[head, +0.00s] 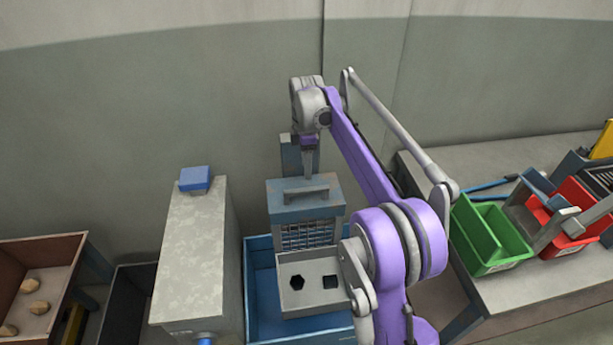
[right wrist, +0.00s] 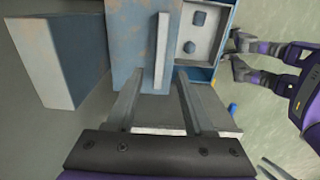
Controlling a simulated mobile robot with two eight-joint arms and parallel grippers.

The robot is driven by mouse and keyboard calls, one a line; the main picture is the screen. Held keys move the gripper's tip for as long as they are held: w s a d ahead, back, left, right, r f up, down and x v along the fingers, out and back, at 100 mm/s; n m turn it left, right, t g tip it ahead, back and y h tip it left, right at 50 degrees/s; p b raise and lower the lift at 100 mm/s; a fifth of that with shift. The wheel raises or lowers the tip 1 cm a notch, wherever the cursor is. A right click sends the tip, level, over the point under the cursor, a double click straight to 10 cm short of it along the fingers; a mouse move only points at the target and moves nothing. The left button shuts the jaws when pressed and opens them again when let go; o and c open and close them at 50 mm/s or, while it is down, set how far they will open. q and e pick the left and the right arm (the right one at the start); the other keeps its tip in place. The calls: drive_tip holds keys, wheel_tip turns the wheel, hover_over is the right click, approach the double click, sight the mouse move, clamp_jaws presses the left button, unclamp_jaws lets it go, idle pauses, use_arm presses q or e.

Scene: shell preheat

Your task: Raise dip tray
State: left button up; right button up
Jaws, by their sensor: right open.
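A blue-grey box-like unit with a bar handle on top (head: 305,194) and a barred front stands in the middle of the head view. I take it for the dip tray's unit, but cannot be sure. A pale tray (head: 306,302) with two dark pieces sits at its front. My right gripper (head: 308,174) is open above and behind the handle. In the right wrist view, the handle (right wrist: 162,50) lies ahead, roughly in line with the gap between the open fingers (right wrist: 158,78). I cannot tell whether they touch it. My left gripper is not in view.
A blue bin (head: 262,300) surrounds the unit's lower part. A tall grey cabinet (head: 190,255) with a blue block on top stands close on the left. A brown bin (head: 40,250) is at far left. A bench (head: 540,285) with green (head: 487,235) and red bins is on the right.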

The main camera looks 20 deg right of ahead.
wheel_tip(320, 180, up, 3)
drive_tip(key=shift+f, duration=0.1)
idle(1.0)
drive_tip(key=s+a+m+t, duration=0.1)
drive_tip(key=s+a+m, duration=0.25)
drive_tip(key=s, duration=0.35)
drive_tip(key=s+a+m+t, duration=0.2)
drive_tip(key=s+a+m, duration=0.15)
drive_tip(key=s, duration=0.45)
drive_tip(key=s+a+f+m+t, duration=0.1)
drive_tip(key=s+f+m, duration=0.3)
drive_tip(key=s, duration=0.4)
drive_tip(key=s+a+f+m+t, duration=0.1)
drive_tip(key=s+f+m, duration=0.3)
drive_tip(key=s+f, duration=0.2)
drive_tip(key=s, duration=0.2)
drive_tip(key=shift+s+a+t, duration=0.3)
drive_tip(key=shift+s+a, duration=0.1)
drive_tip(key=shift+d+f, duration=0.1)
